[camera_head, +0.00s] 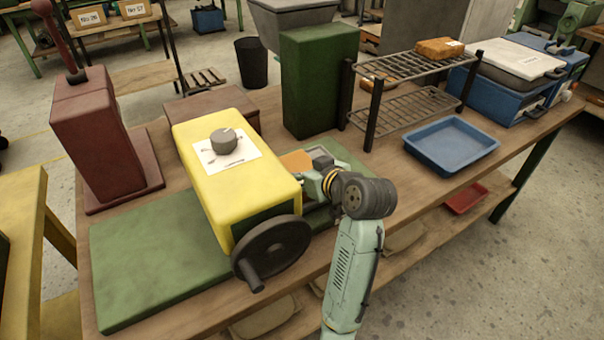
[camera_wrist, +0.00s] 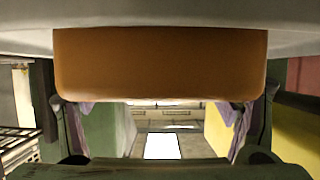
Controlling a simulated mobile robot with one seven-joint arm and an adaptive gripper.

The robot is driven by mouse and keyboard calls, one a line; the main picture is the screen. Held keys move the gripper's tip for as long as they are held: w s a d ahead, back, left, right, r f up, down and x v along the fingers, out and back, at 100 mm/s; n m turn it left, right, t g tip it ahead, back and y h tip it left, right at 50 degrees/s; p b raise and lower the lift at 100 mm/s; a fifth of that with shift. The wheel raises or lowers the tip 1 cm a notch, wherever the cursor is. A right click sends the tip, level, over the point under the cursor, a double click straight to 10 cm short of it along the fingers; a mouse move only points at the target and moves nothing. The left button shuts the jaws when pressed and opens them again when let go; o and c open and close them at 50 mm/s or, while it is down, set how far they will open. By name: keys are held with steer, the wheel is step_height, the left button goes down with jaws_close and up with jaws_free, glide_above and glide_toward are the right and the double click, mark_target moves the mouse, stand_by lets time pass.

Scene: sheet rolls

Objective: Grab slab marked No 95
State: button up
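My gripper (camera_head: 316,170) is low over the workbench, just right of the yellow machine. In the wrist view its two fingers (camera_wrist: 158,112) stand at either side of an orange-brown slab (camera_wrist: 160,65) and appear shut on it. The slab also shows in the head view as a small orange patch (camera_head: 296,160) between the gripper and the yellow machine. No number can be read on it. Another orange slab (camera_head: 436,48) with a small white label lies on top of the wire rack; its label is too small to read.
The yellow machine (camera_head: 230,180) with a black handwheel (camera_head: 272,247) stands close left of my gripper. A green block (camera_head: 315,80), the wire rack (camera_head: 410,106) and a blue tray (camera_head: 448,147) stand behind and right. A blue case (camera_head: 495,92) is at the far right.

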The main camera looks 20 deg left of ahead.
steer(key=c, duration=1.4)
